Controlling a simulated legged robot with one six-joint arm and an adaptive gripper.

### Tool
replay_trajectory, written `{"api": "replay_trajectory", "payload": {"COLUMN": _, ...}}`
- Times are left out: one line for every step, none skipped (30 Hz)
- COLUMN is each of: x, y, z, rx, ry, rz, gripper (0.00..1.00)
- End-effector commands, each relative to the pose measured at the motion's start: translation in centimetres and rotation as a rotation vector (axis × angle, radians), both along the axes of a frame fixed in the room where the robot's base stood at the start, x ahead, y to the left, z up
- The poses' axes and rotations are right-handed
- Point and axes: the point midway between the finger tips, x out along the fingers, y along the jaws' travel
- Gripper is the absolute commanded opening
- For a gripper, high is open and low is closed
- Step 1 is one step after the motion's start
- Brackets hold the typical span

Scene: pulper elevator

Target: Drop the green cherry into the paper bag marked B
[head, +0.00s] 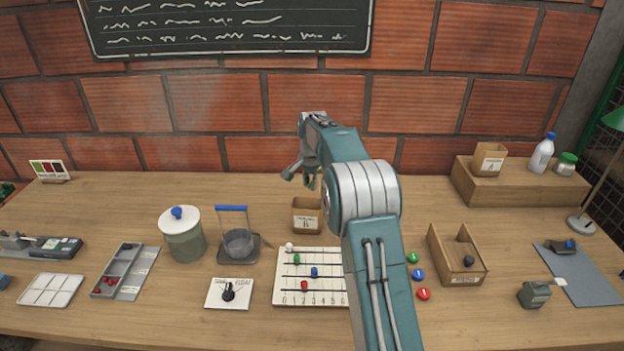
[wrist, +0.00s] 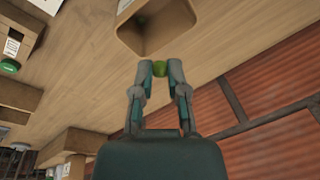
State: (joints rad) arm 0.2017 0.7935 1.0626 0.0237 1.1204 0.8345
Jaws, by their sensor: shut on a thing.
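The green cherry (wrist: 159,69) sits between my fingertips in the wrist view. My gripper (wrist: 159,72) is shut on it; my gripper also shows in the head view (head: 308,178), just above and behind the middle paper bag. This open brown bag (head: 306,216) stands on the table behind the numbered board; its front label is small, and looks like B. In the wrist view its open mouth (wrist: 158,28) is beyond the fingertips, and the cherry appears apart from it. Another paper bag (head: 488,160), whose label looks like A, stands on the wooden riser at the right.
The numbered board (head: 290,291) lies in front of the middle bag. A glass vessel on a stand (head: 238,243) and a lidded pot (head: 184,235) stand to its left. A wooden tray (head: 447,261) lies right. The brick wall (head: 220,150) rises behind the table.

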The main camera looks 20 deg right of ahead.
Motion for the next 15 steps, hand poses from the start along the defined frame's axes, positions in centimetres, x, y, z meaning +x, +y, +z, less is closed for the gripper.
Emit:
{"api": "replay_trajectory", "payload": {"x": 0.3, "y": -0.4, "z": 0.3, "rx": -0.001, "ry": -0.004, "rz": -0.03, "gripper": 0.07}}
{"api": "replay_trajectory", "payload": {"x": 0.4, "y": -0.6, "z": 0.5, "rx": -0.001, "ry": -0.004, "rz": -0.043, "gripper": 0.07}}
{"api": "replay_trajectory", "payload": {"x": 0.4, "y": -0.7, "z": 0.6, "rx": -0.001, "ry": -0.004, "rz": -0.059, "gripper": 0.07}}
{"api": "replay_trajectory", "payload": {"x": 0.5, "y": -0.8, "z": 0.6, "rx": -0.002, "ry": -0.003, "rz": -0.066, "gripper": 0.07}}
{"api": "replay_trajectory", "payload": {"x": 0.5, "y": -0.9, "z": 0.6, "rx": -0.002, "ry": -0.004, "rz": -0.071, "gripper": 0.07}}
{"api": "replay_trajectory", "payload": {"x": 0.5, "y": -0.9, "z": 0.5, "rx": -0.002, "ry": -0.004, "rz": -0.075, "gripper": 0.07}}
{"api": "replay_trajectory", "payload": {"x": 0.5, "y": -0.9, "z": 0.3, "rx": -0.002, "ry": -0.002, "rz": -0.076, "gripper": 0.07}}
{"api": "replay_trajectory", "payload": {"x": 0.5, "y": -0.9, "z": 0.1, "rx": -0.002, "ry": -0.002, "rz": -0.076, "gripper": 0.07}}
{"api": "replay_trajectory", "payload": {"x": 0.5, "y": -0.9, "z": -0.2, "rx": -0.002, "ry": -0.002, "rz": -0.075, "gripper": 0.07}}
{"api": "replay_trajectory", "payload": {"x": 0.5, "y": -0.9, "z": -0.6, "rx": -0.002, "ry": -0.002, "rz": -0.075, "gripper": 0.07}}
{"api": "replay_trajectory", "payload": {"x": 0.5, "y": -0.9, "z": -0.9, "rx": -0.001, "ry": -0.002, "rz": -0.075, "gripper": 0.07}}
{"api": "replay_trajectory", "payload": {"x": 0.5, "y": -0.9, "z": -1.4, "rx": -0.001, "ry": -0.002, "rz": -0.074, "gripper": 0.07}}
{"api": "replay_trajectory", "payload": {"x": 0.5, "y": -0.9, "z": -1.7, "rx": -0.002, "ry": -0.002, "rz": -0.074, "gripper": 0.07}}
{"api": "replay_trajectory", "payload": {"x": 0.5, "y": -0.9, "z": -2.1, "rx": -0.002, "ry": -0.002, "rz": -0.074, "gripper": 0.07}}
{"api": "replay_trajectory", "payload": {"x": 0.5, "y": -0.9, "z": -2.6, "rx": -0.001, "ry": -0.002, "rz": -0.074, "gripper": 0.07}}
